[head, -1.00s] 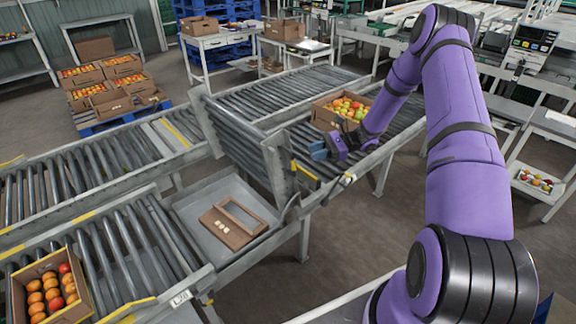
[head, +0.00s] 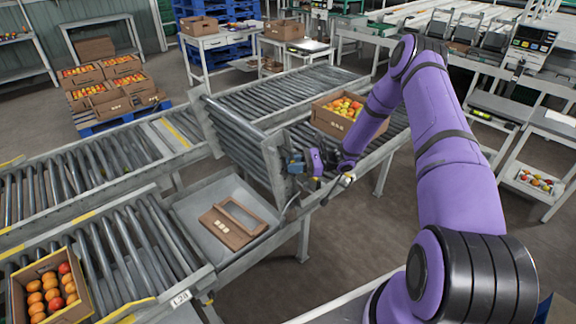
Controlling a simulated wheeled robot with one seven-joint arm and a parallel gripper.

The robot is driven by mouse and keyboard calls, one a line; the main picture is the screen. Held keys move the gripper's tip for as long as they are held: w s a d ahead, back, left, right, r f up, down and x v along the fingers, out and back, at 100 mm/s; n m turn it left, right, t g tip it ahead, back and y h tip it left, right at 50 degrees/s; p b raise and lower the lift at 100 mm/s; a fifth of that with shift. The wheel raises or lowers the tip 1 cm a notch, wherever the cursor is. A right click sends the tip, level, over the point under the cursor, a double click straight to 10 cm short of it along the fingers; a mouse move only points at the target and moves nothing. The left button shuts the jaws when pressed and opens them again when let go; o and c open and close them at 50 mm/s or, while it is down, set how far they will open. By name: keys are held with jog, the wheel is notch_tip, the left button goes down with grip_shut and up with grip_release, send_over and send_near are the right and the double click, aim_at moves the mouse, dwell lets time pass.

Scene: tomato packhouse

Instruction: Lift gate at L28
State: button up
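The gate (head: 243,145) is a hinged section of grey rollers in a metal frame. It stands tilted up steeply over the gap between the conveyors. The L28 label (head: 181,298) is on the end of the near left conveyor. My gripper (head: 297,165) is at the right edge of the raised gate, by its end plate. It is small and partly covered by its own wrist, so I cannot see whether its fingers are open or shut, or whether they touch the gate.
A carton of tomatoes (head: 338,116) sits on the far conveyor right behind my wrist. Another tomato carton (head: 48,288) is on the near left conveyor. A grey tray (head: 190,205) under the gate holds a flattened brown carton (head: 234,223). Stacked cartons (head: 110,90) stand at the back left.

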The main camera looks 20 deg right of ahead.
jog(key=shift+x, duration=1)
grip_shut()
jog(key=shift+n+h, duration=0.5)
jog(key=shift+h, duration=0.3)
jog(key=a, duration=0.1)
jog(key=s+a+f, duration=0.1)
jog(key=a, duration=0.1)
jog(key=a+f, duration=0.1)
jog(key=a, duration=0.1)
jog(key=shift+s+f, duration=0.15)
jog(key=shift+s, duration=0.15)
